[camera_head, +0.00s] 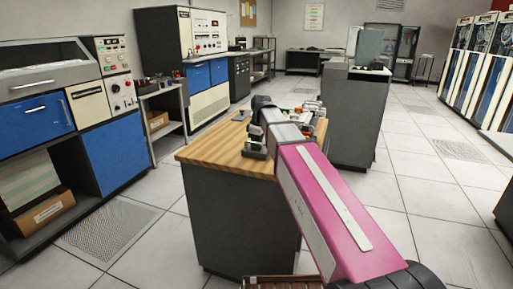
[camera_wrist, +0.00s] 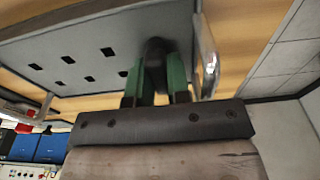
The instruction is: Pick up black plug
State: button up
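In the wrist view, a dark rounded thing (camera_wrist: 156,58), which looks like the black plug, stands between the two green fingers of my gripper (camera_wrist: 157,78). It fills most of the gap between them. I cannot tell whether the fingers press on it or only stand around it. In the head view, my gripper (camera_head: 256,150) is low over the wooden tabletop (camera_head: 215,155), near its middle. I cannot make out the plug in that view; the gripper and wrist cover that spot.
In the wrist view, a grey panel with several dark square holes (camera_wrist: 85,62) is close to the fingers, and a shiny metal bar (camera_wrist: 208,62) is on their right. In the head view, small parts (camera_head: 302,120) crowd the tabletop behind my arm.

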grip_shut()
notch_tip(320, 180, up, 15)
dwell(1.4)
